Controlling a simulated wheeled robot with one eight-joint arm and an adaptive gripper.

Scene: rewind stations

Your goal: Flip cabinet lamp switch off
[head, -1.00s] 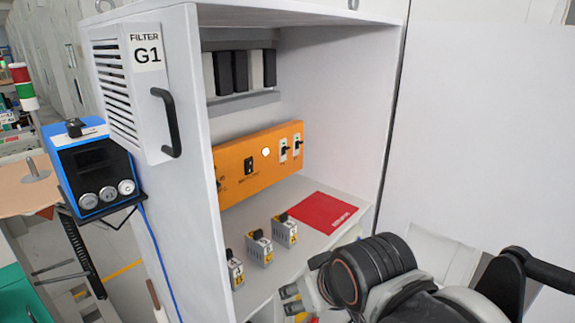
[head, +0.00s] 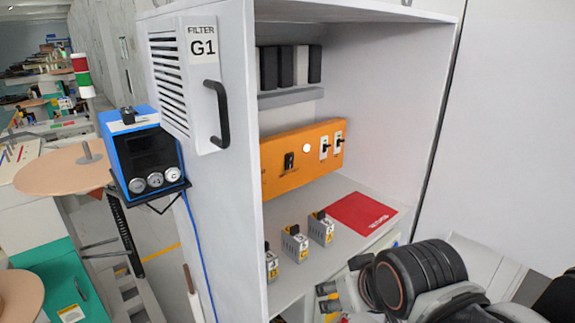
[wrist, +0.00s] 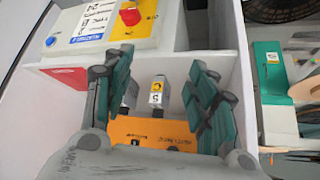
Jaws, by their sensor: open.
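An orange switch panel (head: 275,180) is on the back wall inside the open cabinet. It bears a black switch (head: 290,160), a glowing white round lamp (head: 306,148) and two small toggles on white plates, a left one (head: 324,149) and a right one (head: 339,143). I cannot read which one is the cabinet lamp switch. My gripper (head: 328,297) is low in front of the cabinet, apart from the panel. In the wrist view my gripper (wrist: 160,68) is open and empty.
Several small grey blocks (head: 295,243) and a red mat (head: 362,213) are on the cabinet's shelf. Dark and light modules (head: 285,66) stand above the panel. The G1 door part (head: 185,90) and a blue device (head: 143,152) are at the left. A red knob (wrist: 131,16) shows in the wrist view.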

